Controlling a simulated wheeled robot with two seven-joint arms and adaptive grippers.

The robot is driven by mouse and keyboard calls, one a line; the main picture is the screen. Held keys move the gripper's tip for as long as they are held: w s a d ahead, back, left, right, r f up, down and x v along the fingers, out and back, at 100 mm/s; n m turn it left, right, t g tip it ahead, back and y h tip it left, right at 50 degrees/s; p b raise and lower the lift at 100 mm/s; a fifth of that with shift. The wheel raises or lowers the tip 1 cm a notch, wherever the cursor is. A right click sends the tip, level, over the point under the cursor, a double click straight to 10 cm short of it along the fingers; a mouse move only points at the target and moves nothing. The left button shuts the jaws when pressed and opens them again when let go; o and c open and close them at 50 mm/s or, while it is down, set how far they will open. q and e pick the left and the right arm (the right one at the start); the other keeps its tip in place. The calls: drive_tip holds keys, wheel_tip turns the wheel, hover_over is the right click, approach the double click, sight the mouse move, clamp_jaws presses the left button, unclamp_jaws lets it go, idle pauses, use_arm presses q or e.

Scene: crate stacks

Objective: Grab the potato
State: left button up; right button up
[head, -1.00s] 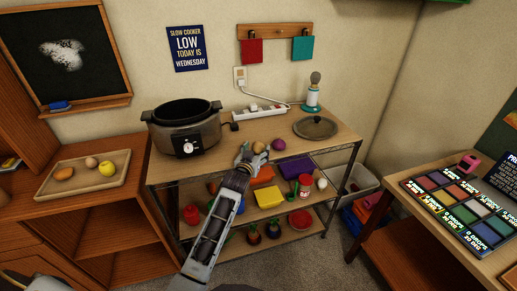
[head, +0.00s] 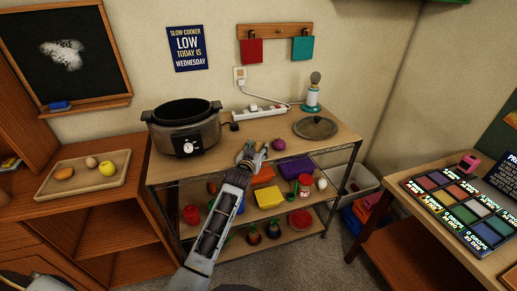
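My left gripper (head: 256,154) reaches over the front edge of the cart's wooden top (head: 225,165), left of a purple onion (head: 279,144). Its fingers look spread apart. The small brownish potato that lay just beyond the gripper is now mostly or wholly hidden by the fingers, and I cannot tell whether they touch it. My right gripper is not in view.
A slow cooker (head: 184,130) stands left on the cart top, with a glass lid (head: 315,127) and a power strip (head: 260,112) behind. Lower shelves hold a yellow box (head: 268,197) and several vegetables. A wooden tray (head: 75,186) with produce sits at left.

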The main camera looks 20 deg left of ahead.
sight(257, 147)
use_arm(q)
drive_tip(key=c, duration=0.5)
drive_tip(key=shift+c, duration=0.2)
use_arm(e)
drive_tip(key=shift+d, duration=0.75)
use_arm(q)
drive_tip(key=shift+r, duration=0.1)
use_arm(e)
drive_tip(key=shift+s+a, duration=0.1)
use_arm(q)
drive_tip(key=shift+r, duration=0.5)
wheel_tip(257, 147, up, 8)
drive_tip(key=shift+f, duration=0.1)
drive_tip(key=shift+r+p, duration=0.3)
drive_tip(key=shift+r, duration=0.2)
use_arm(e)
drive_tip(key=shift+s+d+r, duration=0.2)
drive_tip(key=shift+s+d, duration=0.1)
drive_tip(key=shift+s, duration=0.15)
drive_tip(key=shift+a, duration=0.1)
